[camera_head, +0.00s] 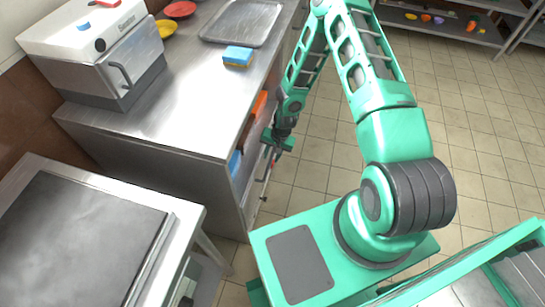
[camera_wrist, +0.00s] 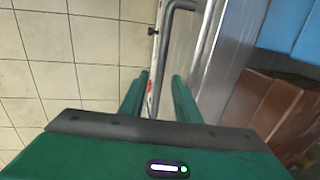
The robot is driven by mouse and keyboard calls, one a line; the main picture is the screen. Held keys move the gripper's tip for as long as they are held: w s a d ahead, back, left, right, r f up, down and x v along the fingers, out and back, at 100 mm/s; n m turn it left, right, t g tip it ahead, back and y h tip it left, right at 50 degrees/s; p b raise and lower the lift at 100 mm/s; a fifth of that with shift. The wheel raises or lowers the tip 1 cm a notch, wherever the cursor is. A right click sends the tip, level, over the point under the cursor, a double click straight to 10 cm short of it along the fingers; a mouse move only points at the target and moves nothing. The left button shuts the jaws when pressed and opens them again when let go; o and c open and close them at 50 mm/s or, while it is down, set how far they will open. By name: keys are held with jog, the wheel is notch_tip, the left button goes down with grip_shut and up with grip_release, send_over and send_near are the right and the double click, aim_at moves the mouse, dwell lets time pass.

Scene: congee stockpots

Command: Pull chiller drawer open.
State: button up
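The chiller drawer front (camera_wrist: 222,45) is a grey metal strip running up the wrist view, with a grey bar handle (camera_wrist: 168,40) along its left side. In the head view, the drawer side of the steel counter (camera_head: 150,140) is seen steeply from above and partly hidden by my arm. My gripper (camera_head: 275,143) is beside this side, below the counter top. In the wrist view its two green fingers (camera_wrist: 160,85) are apart, with the lower part of the handle between their tips. I cannot tell if they touch it.
Blue and brown boxes (camera_wrist: 275,105) lie just right of the drawer front. A sponge (camera_head: 238,56), a tray (camera_head: 242,22) and a white-topped appliance (camera_head: 100,50) stand on the counter. Tiled floor (camera_head: 310,160) is clear to its right. A low table (camera_head: 85,240) is at front left.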

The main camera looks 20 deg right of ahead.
jog(key=shift+f, duration=0.5)
grip_shut()
jog(key=shift+d, duration=0.2)
